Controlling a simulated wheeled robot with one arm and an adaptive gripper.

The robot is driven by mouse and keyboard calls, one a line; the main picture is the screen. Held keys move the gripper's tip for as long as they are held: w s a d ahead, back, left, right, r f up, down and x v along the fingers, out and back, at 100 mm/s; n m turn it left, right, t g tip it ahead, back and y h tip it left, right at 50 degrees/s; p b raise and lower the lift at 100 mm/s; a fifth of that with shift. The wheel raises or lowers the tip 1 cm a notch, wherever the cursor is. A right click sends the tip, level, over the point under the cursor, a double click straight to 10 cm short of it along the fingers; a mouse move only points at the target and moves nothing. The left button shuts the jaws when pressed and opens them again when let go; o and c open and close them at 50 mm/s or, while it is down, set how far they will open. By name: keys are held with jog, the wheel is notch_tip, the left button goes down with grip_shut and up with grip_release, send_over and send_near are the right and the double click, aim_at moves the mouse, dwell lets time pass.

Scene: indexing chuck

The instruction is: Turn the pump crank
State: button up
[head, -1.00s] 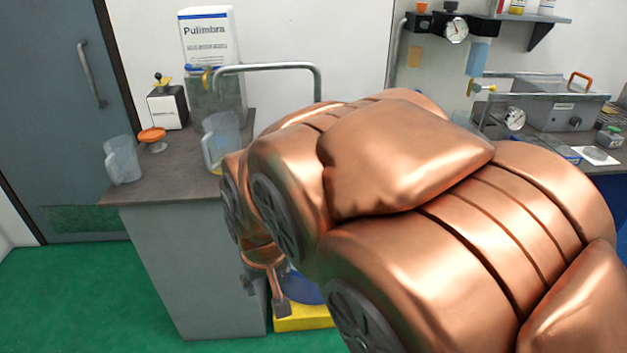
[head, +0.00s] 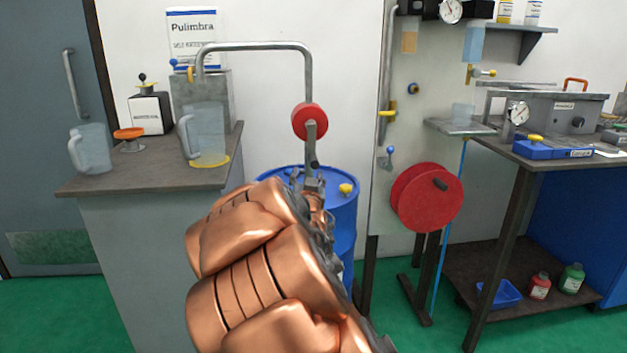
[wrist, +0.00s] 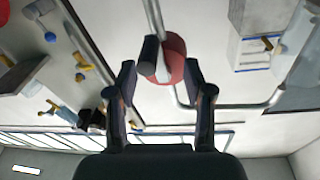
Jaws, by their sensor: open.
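The pump stands on a blue drum (head: 345,205). It has a red disc (head: 309,121) with a grey crank piece in front of it, under a bent grey pipe (head: 255,46). My gripper (head: 309,182) is just below the disc in the head view, its fingers partly hidden by my copper arm. In the wrist view the open gripper (wrist: 160,74) points at the red disc (wrist: 174,60). A dark handle (wrist: 149,55) on the disc lies between and beyond the fingertips. I cannot tell whether a finger touches it. Nothing is held.
A grey cabinet (head: 150,176) with jugs stands left. A panel with a larger red wheel (head: 427,197) and valves stands right of the drum. A workbench (head: 515,150) with gauges is farther right. Green floor is open in front of the cabinet.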

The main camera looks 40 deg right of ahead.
aim_at(314, 154)
jog(key=t+b, duration=0.1)
jog(key=d+t+h+b, duration=0.1)
jog(key=d+t+b, duration=0.1)
jog(key=shift+s+d+f+n+h, duration=0.2)
jog(key=shift+s+f+n+h, duration=0.05)
jog(key=shift+f+n+h, duration=0.1)
jog(key=shift+w+d+r, duration=0.2)
jog(key=shift+w+r, duration=0.05)
jog(key=shift+r, duration=0.05)
jog(key=shift+b+x, duration=0.9)
jog(key=shift+x, duration=2.6)
jog(key=shift+f, duration=0.1)
jog(key=shift+c, duration=0.4)
grip_shut()
